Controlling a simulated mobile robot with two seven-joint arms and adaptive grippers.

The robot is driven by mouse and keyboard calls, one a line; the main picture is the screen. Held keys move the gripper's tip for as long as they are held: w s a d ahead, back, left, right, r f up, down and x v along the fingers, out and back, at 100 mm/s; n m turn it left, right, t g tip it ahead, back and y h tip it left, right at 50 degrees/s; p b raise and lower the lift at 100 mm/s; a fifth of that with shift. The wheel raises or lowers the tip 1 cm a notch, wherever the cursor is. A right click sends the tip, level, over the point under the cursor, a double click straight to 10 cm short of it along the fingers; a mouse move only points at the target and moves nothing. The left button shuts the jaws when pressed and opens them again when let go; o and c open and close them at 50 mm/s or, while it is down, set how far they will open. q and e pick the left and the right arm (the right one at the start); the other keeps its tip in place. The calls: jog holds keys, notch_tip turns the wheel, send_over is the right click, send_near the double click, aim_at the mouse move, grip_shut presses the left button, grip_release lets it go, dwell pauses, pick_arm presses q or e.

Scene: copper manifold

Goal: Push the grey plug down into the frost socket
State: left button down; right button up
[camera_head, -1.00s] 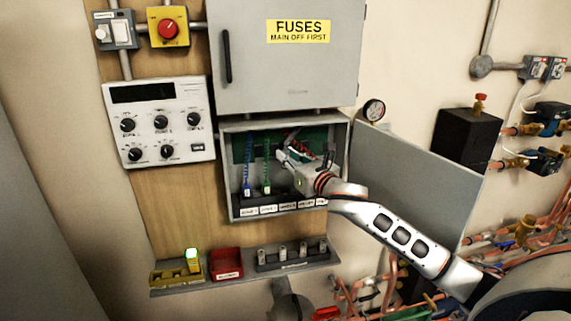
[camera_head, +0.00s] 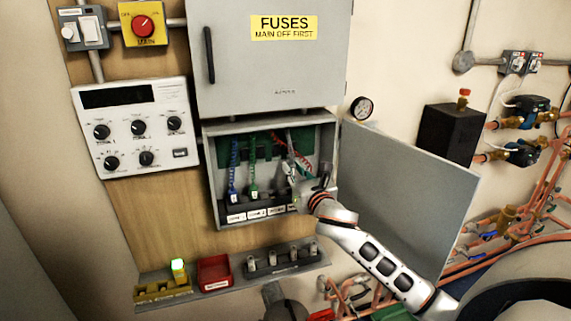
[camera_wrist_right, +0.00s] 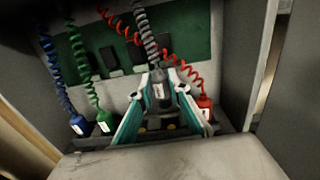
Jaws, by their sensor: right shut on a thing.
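My right gripper (camera_head: 294,176) reaches into the open grey box from the right, low and near the socket row. In the right wrist view its teal fingers (camera_wrist_right: 159,98) are shut on the grey plug (camera_wrist_right: 158,76), which carries a white label. A grey coiled cord (camera_wrist_right: 145,32) runs up from the plug. The plug is about upright over the dark socket row (camera_wrist_right: 230,140). The frost socket cannot be made out; the fingers and gripper body hide that part of the row. I cannot tell whether the plug touches a socket. My left gripper is not in view.
A blue plug (camera_wrist_right: 79,125) and a green plug (camera_wrist_right: 103,117) stand left of the gripper, a red plug (camera_wrist_right: 205,104) close on its right. The box's open door (camera_head: 405,190) stands at the right, beside my arm. Box walls leave little room.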

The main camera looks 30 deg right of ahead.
jog(key=shift+s+d+f, duration=0.1)
jog(key=shift+f, duration=0.05)
jog(key=shift+s+f, duration=0.1)
jog(key=shift+f, duration=1.15)
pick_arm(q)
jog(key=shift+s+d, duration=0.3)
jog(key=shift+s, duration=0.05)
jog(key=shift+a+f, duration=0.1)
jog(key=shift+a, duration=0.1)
pick_arm(e)
jog(key=shift+f, duration=0.15)
pick_arm(q)
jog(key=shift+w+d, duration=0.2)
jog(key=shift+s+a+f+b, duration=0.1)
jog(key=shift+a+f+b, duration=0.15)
jog(key=shift+b, duration=0.05)
pick_arm(e)
jog(key=shift+f, duration=0.55)
pick_arm(q)
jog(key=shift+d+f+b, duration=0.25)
jog(key=shift+b, duration=0.1)
pick_arm(e)
jog(key=shift+f, duration=0.55)
